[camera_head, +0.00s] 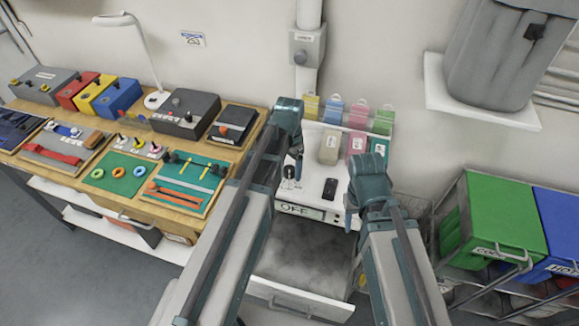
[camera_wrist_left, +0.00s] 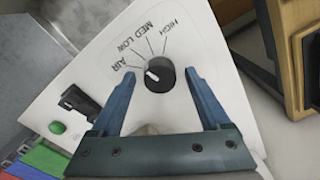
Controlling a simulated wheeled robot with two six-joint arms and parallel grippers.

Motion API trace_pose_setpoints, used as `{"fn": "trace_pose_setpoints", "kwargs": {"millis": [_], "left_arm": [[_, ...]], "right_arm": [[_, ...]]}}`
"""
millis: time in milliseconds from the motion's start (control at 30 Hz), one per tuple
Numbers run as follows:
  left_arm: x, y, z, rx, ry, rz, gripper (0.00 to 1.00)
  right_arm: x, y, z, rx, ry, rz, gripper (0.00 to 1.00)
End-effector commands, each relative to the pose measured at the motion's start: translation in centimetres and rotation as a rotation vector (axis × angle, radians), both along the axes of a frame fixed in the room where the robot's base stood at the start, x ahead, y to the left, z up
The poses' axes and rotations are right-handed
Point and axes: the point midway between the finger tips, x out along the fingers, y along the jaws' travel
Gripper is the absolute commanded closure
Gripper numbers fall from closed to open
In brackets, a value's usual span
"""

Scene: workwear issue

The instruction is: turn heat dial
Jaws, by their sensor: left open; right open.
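The black heat dial (camera_wrist_left: 163,77) sits on a white panel (camera_wrist_left: 200,35) marked AIR, LOW, MED and HIGH. Its white pointer mark is on the left side of the knob, toward AIR. My left gripper (camera_wrist_left: 157,75) is open, with one blue finger on each side of the dial and a visible gap to it. In the head view my left gripper (camera_head: 295,150) is over the left part of the white unit (camera_head: 312,170) with an OFF display (camera_head: 295,209). It partly hides the dial there. My right gripper (camera_head: 352,200) is open beside the unit's right edge.
A black switch (camera_wrist_left: 78,101) and green button (camera_wrist_left: 57,128) are on the same panel. Coloured tags (camera_head: 357,118) stand behind the unit. A wooden bench (camera_head: 245,145) with tool boards is left. Green (camera_head: 500,215) and blue (camera_head: 558,225) bins are right.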

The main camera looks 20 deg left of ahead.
Motion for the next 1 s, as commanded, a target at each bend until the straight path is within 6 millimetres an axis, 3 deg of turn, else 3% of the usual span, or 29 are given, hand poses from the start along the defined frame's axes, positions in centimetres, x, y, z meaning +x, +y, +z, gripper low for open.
{"fn": "trace_pose_setpoints", "kwargs": {"millis": [367, 1000], "left_arm": [[0.0, 0.0, 1.5, 0.000, 0.000, 0.000, 0.21], [0.0, 0.0, 10.7, 0.000, 0.000, 0.000, 0.21]], "right_arm": [[0.0, 0.0, 1.5, 0.000, 0.000, 0.000, 0.50], [0.0, 0.0, 10.7, 0.001, 0.000, -0.001, 0.50]]}}
